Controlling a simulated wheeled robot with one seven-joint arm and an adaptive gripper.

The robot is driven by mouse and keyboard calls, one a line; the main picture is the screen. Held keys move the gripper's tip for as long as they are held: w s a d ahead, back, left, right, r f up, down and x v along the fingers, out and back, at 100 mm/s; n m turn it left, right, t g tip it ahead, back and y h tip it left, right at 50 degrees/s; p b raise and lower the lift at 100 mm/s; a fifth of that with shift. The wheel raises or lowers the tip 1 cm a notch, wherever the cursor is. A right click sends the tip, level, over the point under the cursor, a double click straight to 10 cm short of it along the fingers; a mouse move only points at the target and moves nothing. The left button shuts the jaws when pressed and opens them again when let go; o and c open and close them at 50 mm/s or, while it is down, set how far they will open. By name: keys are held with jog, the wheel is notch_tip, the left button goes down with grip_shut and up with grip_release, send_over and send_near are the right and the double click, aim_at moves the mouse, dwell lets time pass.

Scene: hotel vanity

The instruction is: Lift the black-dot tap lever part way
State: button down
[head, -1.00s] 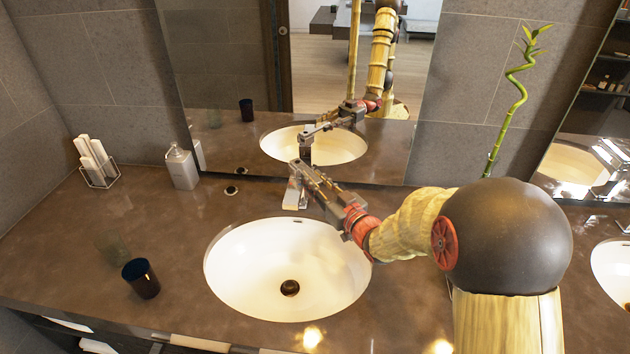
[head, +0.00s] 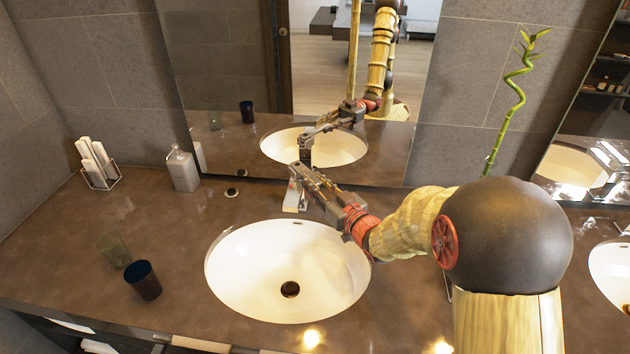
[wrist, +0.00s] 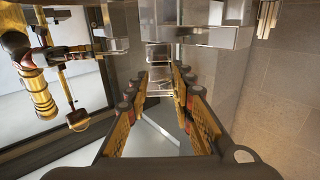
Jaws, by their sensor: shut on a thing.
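The chrome tap (head: 292,200) stands behind the left sink, near the mirror. My gripper (head: 298,170) reaches in from the right and its tip is at the top of the tap, where the lever is. In the wrist view, my gripper's two fingers (wrist: 159,88) close in from both sides on a shiny metal piece, the tap lever (wrist: 160,80). The gripper is shut on it. The black dot cannot be made out in either view. The lever's exact tilt is hard to tell behind the fingers.
The white oval sink (head: 287,258) lies below my gripper. A soap dispenser (head: 183,170), a holder with white rolls (head: 98,165) and a dark cup (head: 143,281) stand to the left. The mirror (head: 230,60) is close behind the tap. A bamboo stem (head: 517,95) rises at the right.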

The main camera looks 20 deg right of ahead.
jog(key=shift+r+g+p, duration=0.5)
jog(key=shift+r+p, duration=0.25)
jog(key=shift+p, duration=0.75)
jog(key=shift+f, duration=0.1)
jog(key=c, duration=1.5)
grip_release()
jog(key=shift+c, duration=0.2)
jog(key=v, duration=1.2)
